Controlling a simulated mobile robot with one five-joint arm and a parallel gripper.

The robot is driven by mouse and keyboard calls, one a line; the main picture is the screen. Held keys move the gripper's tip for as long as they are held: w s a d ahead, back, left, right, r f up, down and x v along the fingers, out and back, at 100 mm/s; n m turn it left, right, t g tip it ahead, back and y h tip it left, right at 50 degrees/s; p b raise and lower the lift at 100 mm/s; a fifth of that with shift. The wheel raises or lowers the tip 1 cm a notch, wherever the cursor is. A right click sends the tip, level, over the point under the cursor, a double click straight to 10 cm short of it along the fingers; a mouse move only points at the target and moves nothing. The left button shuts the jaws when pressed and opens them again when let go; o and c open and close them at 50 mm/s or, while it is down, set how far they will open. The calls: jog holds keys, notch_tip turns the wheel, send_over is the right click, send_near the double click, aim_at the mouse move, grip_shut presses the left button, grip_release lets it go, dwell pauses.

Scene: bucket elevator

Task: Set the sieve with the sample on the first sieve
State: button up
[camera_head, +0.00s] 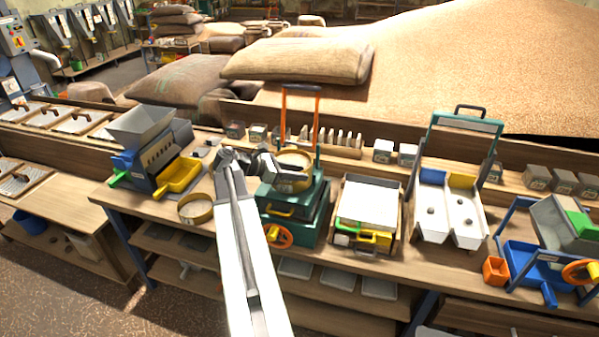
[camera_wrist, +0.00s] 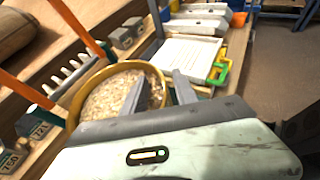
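A round sieve with a yellow-brown rim (camera_head: 294,157) sits at the top of the green shaker (camera_head: 289,228), between its orange uprights. In the wrist view the sieve (camera_wrist: 91,82) is full of pale grain. Another ring-shaped sieve (camera_head: 196,208) lies on the bench left of the shaker. My gripper (camera_head: 277,164) is at the near-left side of the grain-filled sieve. In the wrist view my fingers (camera_wrist: 160,78) are apart, one over the grain and one outside the rim, with the rim between them. What lies directly under this sieve is mostly hidden by my gripper.
A blue-grey hopper machine with a yellow tray (camera_head: 180,175) stands left. A white-topped tray unit (camera_head: 368,205) stands right of the shaker, then a two-channel white divider (camera_head: 450,212). Small sample boxes (camera_head: 384,151) line the back ledge. Bench space around the loose sieve is partly clear.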

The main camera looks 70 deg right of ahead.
jog(key=shift+r, duration=0.15)
jog(key=shift+w+a+r+p, duration=0.15)
jog(key=shift+w+r+p, duration=0.1)
jog(key=shift+p, duration=0.1)
jog(key=p+v, duration=0.4)
jog(key=v, duration=0.7)
jog(key=shift+a, duration=0.15)
jog(key=shift+w+f, duration=0.1)
jog(key=shift+f, duration=0.05)
